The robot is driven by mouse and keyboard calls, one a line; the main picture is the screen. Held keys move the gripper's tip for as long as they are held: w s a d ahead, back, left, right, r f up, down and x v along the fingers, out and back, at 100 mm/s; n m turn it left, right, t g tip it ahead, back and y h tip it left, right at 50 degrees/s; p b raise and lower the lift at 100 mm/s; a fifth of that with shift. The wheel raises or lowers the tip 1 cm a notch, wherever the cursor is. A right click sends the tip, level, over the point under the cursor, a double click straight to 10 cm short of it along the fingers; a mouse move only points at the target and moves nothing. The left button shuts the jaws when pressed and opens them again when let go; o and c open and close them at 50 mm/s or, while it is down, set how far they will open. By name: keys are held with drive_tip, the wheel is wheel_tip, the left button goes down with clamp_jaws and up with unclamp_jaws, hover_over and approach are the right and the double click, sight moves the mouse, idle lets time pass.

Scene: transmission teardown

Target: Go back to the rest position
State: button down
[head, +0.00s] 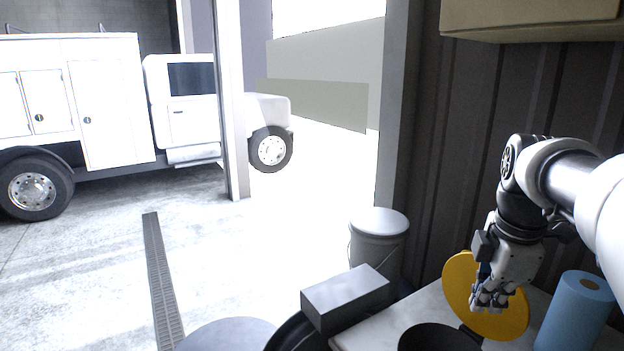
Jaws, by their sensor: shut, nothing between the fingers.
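My gripper (490,300) is at the right of the head view, at the end of my white and black arm. It points down above the pale workbench (378,331). Its fingers are shut with nothing seen between them. It is in front of a yellow disc (460,283) that stands tilted on edge at the back of the bench. I cannot tell from this view whether the fingers touch the disc.
A blue roll (573,315) stands right of my gripper. A black round container (437,338) is below left of it. A grey box (345,297) and a lidded bucket (378,240) are farther left. A cabinet (530,18) hangs above. A white truck (110,100) stands beyond open floor.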

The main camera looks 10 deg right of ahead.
drive_tip(key=s+a+f+m+b, duration=0.4)
drive_tip(key=a+f, duration=0.3)
drive_tip(key=f, duration=0.2)
drive_tip(key=s+a+f+m+t+b, duration=0.1)
drive_tip(key=s+a+f+m+b, duration=0.4)
drive_tip(key=f, duration=0.4)
drive_tip(key=s+a+f+m+t+y+b, duration=0.1)
drive_tip(key=s+a+f+m+b, duration=0.3)
drive_tip(key=a+f+b, duration=0.4)
drive_tip(key=shift+s+a+f+m, duration=0.35)
drive_tip(key=shift+s+f+m, duration=0.05)
drive_tip(key=shift+s+f, duration=0.45)
drive_tip(key=shift+s, duration=0.1)
